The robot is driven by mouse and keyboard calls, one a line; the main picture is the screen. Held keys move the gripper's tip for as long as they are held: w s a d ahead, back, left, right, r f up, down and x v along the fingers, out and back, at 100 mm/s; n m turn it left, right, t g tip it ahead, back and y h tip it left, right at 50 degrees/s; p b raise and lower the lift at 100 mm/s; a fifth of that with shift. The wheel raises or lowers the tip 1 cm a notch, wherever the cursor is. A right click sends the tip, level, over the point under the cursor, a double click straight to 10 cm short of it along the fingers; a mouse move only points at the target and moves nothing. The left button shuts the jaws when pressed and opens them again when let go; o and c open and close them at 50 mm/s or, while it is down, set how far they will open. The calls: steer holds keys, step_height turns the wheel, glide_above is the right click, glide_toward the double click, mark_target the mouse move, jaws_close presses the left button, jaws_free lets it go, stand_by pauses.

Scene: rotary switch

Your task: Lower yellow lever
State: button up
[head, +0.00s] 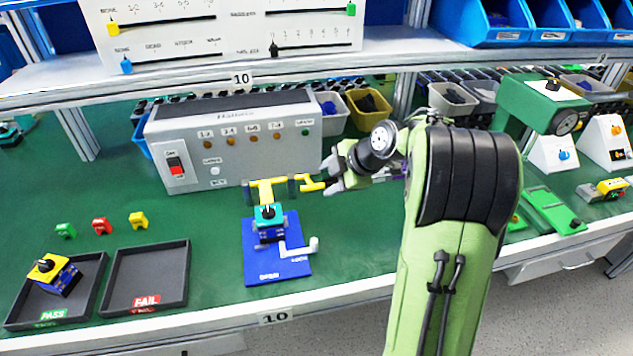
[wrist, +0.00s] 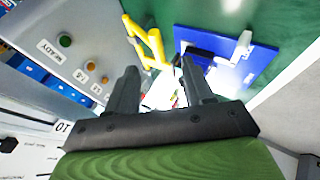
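The yellow lever (head: 310,185) sticks out to the right from a yellow clamp-like fixture (head: 258,190) on the bench, in front of the grey test box. In the wrist view the yellow lever (wrist: 150,48) lies just beyond my fingertips. My gripper (head: 330,176) is at the lever's right end, its fingers apart. In the wrist view my gripper (wrist: 160,78) shows a clear gap between two dark fingers; I cannot tell if either touches the lever. A teal and dark blue switch (head: 268,216) sits below the fixture on a blue base plate (head: 275,268).
The grey test box (head: 235,150) with a red switch (head: 176,166) stands behind. A white handle (head: 300,248) rises from the blue plate. A PASS tray (head: 85,290) holding a yellow-topped switch and a FAIL tray (head: 145,275) lie left. A shelf (head: 400,48) runs above.

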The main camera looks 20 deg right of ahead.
steer(key=p+v, duration=0.1)
steer(key=v, duration=0.5)
steer(key=shift+a+r, duration=0.2)
steer(key=s+a+r+m+g+h+p, duration=0.1)
steer(key=s+a+r+m+h+p, duration=0.1)
steer(key=s+a+r+m+p, duration=0.95)
steer(key=s+a+m+h, duration=0.1)
steer(key=s+m, duration=0.4)
steer(key=s, duration=0.8)
steer(key=shift+s+a+g+b, duration=0.15)
steer(key=shift+a+g+b, duration=0.05)
steer(key=shift+g+b, duration=0.15)
steer(key=shift+m, duration=0.25)
